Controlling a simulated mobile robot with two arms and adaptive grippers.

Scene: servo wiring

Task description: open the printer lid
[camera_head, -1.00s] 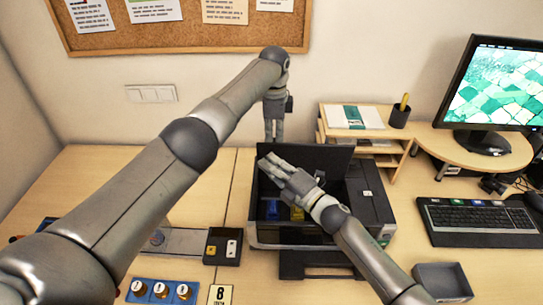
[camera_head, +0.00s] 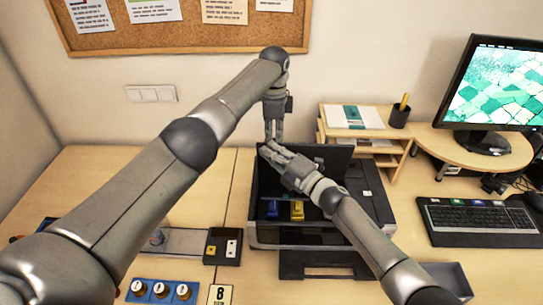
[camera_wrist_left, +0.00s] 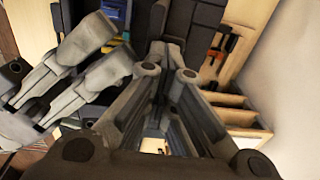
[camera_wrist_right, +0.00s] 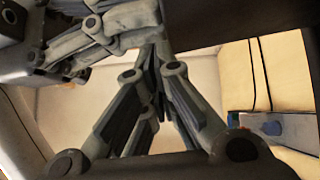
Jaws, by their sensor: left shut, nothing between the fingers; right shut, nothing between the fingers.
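The black printer (camera_head: 375,205) stands on the desk with its lid (camera_head: 338,163) raised at the back, tilted up toward the wall. A blue cartridge (camera_head: 272,210) and a yellow cartridge (camera_head: 297,210) show inside the open body. My left gripper (camera_head: 273,138) points down behind the lid's left end, shut and empty. My right gripper (camera_head: 266,150) is shut and empty at the lid's upper left, its fingers partly covering the lid. The two grippers are very close; whether either touches the lid is unclear. In the left wrist view, my right gripper shows at the left.
A grey tray (camera_head: 445,280) lies at the front right, and a keyboard (camera_head: 475,220) farther right. A switch box (camera_head: 223,246) sits left of the printer.

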